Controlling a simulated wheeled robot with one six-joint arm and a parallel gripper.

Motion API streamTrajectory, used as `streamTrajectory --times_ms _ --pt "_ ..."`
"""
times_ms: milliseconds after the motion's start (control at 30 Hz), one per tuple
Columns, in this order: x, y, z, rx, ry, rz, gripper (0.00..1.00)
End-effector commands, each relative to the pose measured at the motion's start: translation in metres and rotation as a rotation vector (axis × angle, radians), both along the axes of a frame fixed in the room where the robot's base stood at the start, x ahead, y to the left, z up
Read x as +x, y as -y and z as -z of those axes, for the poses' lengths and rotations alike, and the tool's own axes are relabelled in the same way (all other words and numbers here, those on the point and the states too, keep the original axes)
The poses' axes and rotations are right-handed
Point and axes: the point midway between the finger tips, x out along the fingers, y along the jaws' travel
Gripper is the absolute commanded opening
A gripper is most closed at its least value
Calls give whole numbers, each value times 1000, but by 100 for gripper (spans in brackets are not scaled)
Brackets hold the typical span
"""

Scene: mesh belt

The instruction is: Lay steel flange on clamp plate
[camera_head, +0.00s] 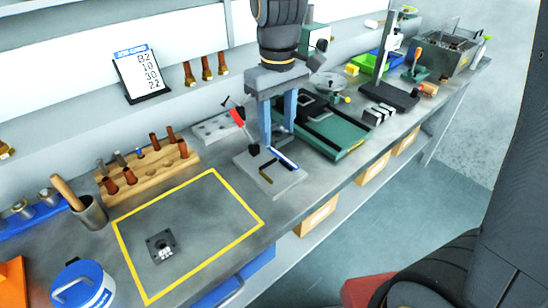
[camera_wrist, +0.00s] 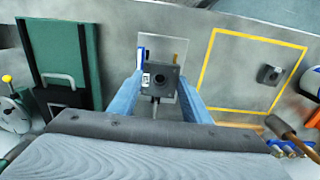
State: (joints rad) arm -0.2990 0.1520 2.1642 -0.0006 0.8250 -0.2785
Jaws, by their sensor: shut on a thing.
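My gripper (camera_head: 277,136) is shut on a dark grey square steel flange with a round central hole. The flange (camera_wrist: 164,78) shows between the two blue fingers in the wrist view, with a small white label at its left. In the head view the fingers mostly hide it. The clamp plate (camera_head: 283,184) is a light grey square plate, below and just in front of the fingertips. A red-handled clamp (camera_head: 238,117) stands at its back left, and a blue-and-white bar lies across it. In the wrist view the plate (camera_wrist: 176,46) shows behind the flange, partly hidden. I cannot tell whether they touch.
A similar dark square part (camera_head: 160,245) lies inside the yellow outline (camera_head: 129,261), left of the plate. A wooden rack (camera_head: 150,172) of tools stands behind it. A green-and-black fixture (camera_head: 335,135) is close on the plate's right. The outlined area is mostly clear.

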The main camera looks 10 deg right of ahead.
Motion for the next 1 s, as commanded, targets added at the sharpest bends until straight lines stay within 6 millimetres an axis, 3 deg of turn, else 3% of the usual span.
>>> streamTrajectory --times_ms 300,567,800,1000 --pt "-4 -1 46 -1 -3 -19 7" --pt "-3 -1 60 -1 -1 -17 7" --pt "-4 -1 90 0 -2 -16 7" --pt "-3 -1 97 1 1 -16 7"
